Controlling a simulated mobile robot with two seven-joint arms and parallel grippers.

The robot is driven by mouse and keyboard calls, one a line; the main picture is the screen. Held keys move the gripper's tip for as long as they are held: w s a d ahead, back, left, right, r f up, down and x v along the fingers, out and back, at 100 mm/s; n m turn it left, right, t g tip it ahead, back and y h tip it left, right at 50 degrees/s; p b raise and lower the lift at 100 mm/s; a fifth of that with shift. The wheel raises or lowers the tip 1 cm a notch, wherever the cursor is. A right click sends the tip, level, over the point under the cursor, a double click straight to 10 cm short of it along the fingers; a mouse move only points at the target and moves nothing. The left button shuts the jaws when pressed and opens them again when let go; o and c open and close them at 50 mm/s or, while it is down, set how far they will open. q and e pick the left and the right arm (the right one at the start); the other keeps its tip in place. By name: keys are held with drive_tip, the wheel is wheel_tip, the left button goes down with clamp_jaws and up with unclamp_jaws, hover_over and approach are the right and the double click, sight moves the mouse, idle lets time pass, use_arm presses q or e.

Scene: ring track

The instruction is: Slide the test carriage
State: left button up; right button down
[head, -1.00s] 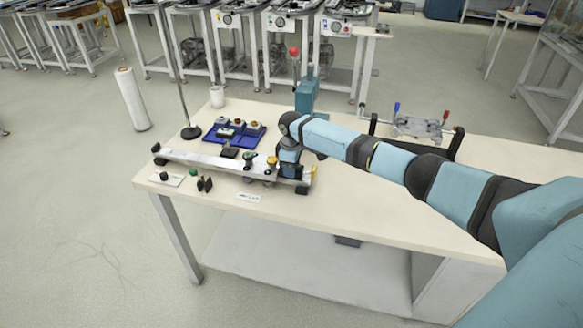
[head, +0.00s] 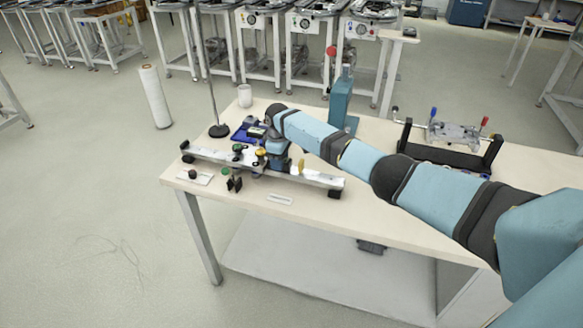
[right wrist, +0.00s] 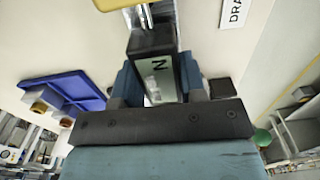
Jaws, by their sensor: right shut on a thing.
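The test carriage (head: 261,163) sits on a long pale rail (head: 315,178) near the front edge of the table. It carries a green knob (head: 238,149) and a yellow knob (head: 260,152). A yellow upright tab (head: 301,165) stands to its right. My right gripper (head: 274,166) is at the carriage, with its fingertips partly hidden by my arm. In the right wrist view the blue fingers (right wrist: 156,82) are shut on a part of the carriage, a dark block with a pale face lettered "N" (right wrist: 160,66). My left gripper is not in view.
A blue bottle-like post (head: 340,101) and a fixture with red and blue knobs (head: 452,134) stand further right. Small items and a label lie in front.

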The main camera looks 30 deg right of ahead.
drive_tip(key=shift+w+a, duration=0.7)
drive_tip(key=c, duration=0.7)
unclamp_jaws()
drive_tip(key=shift+r, duration=0.15)
wheel_tip(320, 180, up, 14)
drive_tip(key=shift+f, duration=0.2)
